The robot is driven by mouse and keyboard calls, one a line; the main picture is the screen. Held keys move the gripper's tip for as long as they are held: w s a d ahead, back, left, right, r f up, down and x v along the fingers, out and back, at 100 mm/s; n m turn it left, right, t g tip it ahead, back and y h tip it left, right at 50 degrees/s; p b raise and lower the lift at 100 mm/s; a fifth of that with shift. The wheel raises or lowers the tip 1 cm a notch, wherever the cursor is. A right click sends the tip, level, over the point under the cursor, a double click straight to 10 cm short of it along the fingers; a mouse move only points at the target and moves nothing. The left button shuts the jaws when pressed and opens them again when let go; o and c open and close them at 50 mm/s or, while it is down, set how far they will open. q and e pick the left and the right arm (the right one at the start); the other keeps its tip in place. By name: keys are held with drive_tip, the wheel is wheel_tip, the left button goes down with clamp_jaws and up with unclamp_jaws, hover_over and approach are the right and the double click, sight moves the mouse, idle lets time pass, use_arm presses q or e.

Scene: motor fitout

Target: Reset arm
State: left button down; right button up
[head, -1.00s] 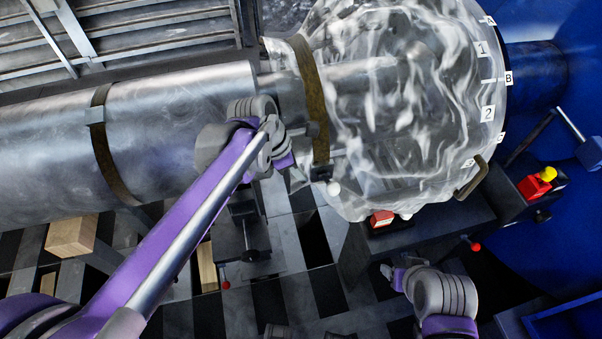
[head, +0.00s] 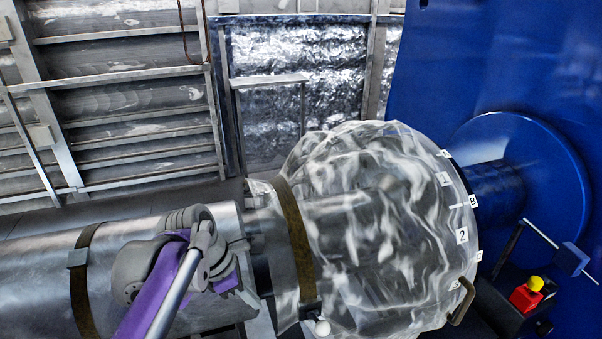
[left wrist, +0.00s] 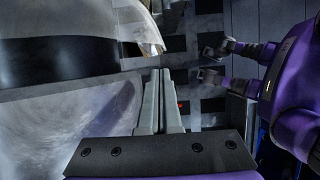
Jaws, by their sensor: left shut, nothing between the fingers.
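My left arm reaches up from the bottom in the head view, with its grey and purple wrist in front of the metal cylinder (head: 40,262). The fingers of my left gripper (left wrist: 161,72) show in the left wrist view, shut and empty. A pale curved body with a dark band (left wrist: 60,62) lies beside them on the left; I cannot tell whether they touch it. My right arm is purple at the right of that view. Its grey end (left wrist: 212,62) is small and dark, and its jaw state is unclear. The right arm is not in the head view.
A clear plastic-wrapped drum (head: 385,235) with numbered labels joins the cylinder. A blue wall (head: 440,80) with a blue round flange stands at the right, near a red and yellow button (head: 527,293). The checkered floor shows in the left wrist view.

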use_arm(q)
drive_tip(key=s+a+f+m+t+y+p, duration=0.1)
drive_tip(key=s+f+m, duration=0.4)
drive_tip(key=m, duration=0.6)
drive_tip(key=s+a+f+m+t+y+p, duration=0.1)
drive_tip(key=s+a+f+m+t+y, duration=0.1)
drive_tip(key=s+f+m, duration=0.4)
drive_tip(key=s+a+m+y, duration=0.1)
drive_tip(key=s+a+m, duration=0.1)
drive_tip(key=s+m, duration=0.2)
drive_tip(key=shift+s+m+t, duration=0.2)
drive_tip(key=shift+m+t, duration=0.1)
drive_tip(key=shift+m, duration=0.3)
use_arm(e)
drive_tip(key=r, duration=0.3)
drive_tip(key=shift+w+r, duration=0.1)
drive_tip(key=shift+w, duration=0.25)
use_arm(q)
drive_tip(key=shift+a+f, duration=0.1)
